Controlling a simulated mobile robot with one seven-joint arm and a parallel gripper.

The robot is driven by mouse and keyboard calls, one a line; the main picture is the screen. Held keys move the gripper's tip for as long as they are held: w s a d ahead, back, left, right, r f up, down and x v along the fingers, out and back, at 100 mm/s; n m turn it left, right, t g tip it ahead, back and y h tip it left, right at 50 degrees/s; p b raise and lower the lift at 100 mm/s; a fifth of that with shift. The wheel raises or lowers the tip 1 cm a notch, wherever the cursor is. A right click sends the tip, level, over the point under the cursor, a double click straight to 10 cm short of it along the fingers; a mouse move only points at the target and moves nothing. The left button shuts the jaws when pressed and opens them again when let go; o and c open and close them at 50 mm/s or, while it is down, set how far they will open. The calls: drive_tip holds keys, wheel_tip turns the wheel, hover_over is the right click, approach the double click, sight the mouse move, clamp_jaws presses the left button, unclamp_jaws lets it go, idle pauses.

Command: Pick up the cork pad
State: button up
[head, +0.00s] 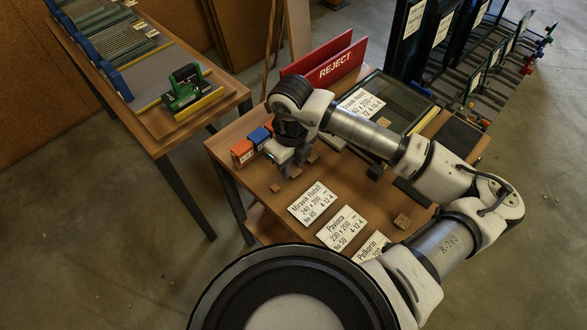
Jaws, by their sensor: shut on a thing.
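My gripper (291,168) points down over the left part of the wooden table (257,205). It is shut on a small brown cork pad (296,172), which is mostly hidden by the fingers. I cannot tell whether this pad is clear of the tabletop. Other cork pads lie close by: one left of the fingers (275,187) and one to the right (312,158). Another cork pad (402,221) lies by the right front of the table, and one (383,122) is on the glass pane.
Orange (242,152) and blue (259,137) boxes stand just left of my gripper. White label cards (313,203) lie in front. A red REJECT holder (335,66) stands behind. A framed glass pane (410,108) lies at the back right. A second bench (150,115) is at left.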

sight(293, 170)
drive_tip(key=shift+r+p, duration=0.2)
drive_tip(key=shift+p, duration=0.2)
drive_tip(key=shift+r+p, duration=0.3)
drive_tip(key=shift+p, duration=0.15)
wheel_tip(293, 170, up, 19)
drive_tip(key=b, duration=0.4)
drive_tip(key=shift+r, duration=0.15)
drive_tip(key=shift+s+d, duration=0.15)
